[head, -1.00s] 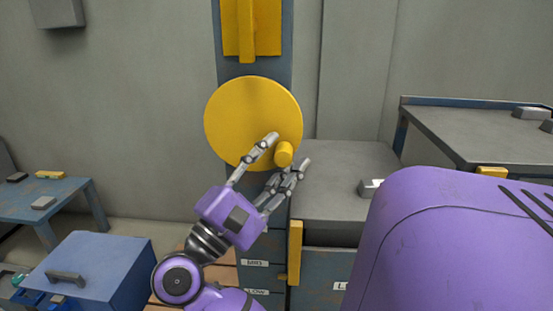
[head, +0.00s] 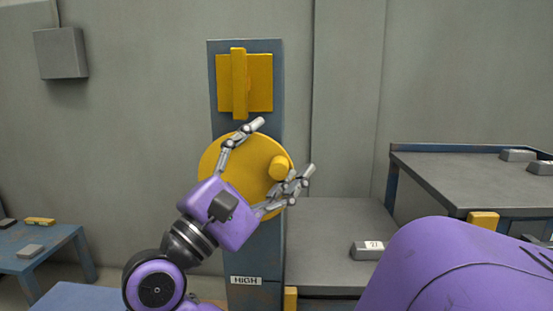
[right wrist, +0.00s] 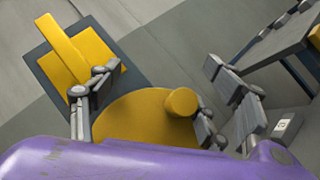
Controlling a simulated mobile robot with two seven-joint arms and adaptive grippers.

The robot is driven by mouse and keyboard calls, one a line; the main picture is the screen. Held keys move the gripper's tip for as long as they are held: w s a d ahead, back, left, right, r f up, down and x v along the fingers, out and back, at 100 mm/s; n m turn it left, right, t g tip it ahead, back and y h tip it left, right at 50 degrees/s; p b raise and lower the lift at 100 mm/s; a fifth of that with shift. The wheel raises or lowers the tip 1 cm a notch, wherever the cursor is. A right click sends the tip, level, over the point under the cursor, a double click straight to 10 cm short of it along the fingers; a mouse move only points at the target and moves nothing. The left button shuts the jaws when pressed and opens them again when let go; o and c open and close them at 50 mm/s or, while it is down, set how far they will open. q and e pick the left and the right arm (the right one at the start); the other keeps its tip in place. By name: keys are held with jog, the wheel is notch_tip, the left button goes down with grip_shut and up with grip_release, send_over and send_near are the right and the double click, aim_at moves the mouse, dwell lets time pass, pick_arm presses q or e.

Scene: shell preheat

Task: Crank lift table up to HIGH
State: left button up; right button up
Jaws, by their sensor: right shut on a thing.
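A round yellow crank wheel (head: 222,152) is mounted on a blue-grey post (head: 248,250). Its yellow knob (head: 279,167) sticks out at the wheel's right side, and it also shows in the right wrist view (right wrist: 182,102). My right gripper (head: 280,153) is shut on the knob, with one finger above left of it and the others at its lower right. The post bears a HIGH label (head: 245,281). A grey-topped table (head: 325,235), apparently the lift table, stands right of the post. A yellow strip (head: 290,298) at its front left shows slightly below the label. My left gripper is out of view.
A yellow plate with an upright bar (head: 239,84) sits above the wheel. A small grey block (head: 367,250) lies on the grey table. A higher bench (head: 470,180) stands at right, a low blue table (head: 38,258) at left.

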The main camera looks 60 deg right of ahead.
aim_at(272, 176)
jog(key=shift+w+f, duration=0.15)
jog(key=shift+w, duration=0.2)
jog(key=shift+c, duration=0.9)
jog(key=shift+s+a+f+b, duration=0.2)
jog(key=shift+a+f+b, duration=0.05)
jog(key=shift+f+b, duration=0.25)
jog(key=shift+s+a+f+b, duration=0.15)
jog(key=shift+a+f+b, duration=0.1)
jog(key=shift+f+b, duration=0.2)
jog(key=shift+c, duration=0.4)
jog(key=shift+s+a+f+b, duration=0.3)
jog(key=shift+s+a, duration=0.05)
jog(key=shift+s, duration=0.05)
jog(key=shift+s+a+f+b, duration=0.25)
jog(key=shift+s+a+f, duration=0.4)
jog(key=shift+a+f, duration=0.25)
jog(key=shift+s+a+f+b, duration=0.25)
jog(key=shift+s+a+f, duration=0.45)
jog(key=shift+f, duration=0.3)
jog(key=shift+w, duration=0.1)
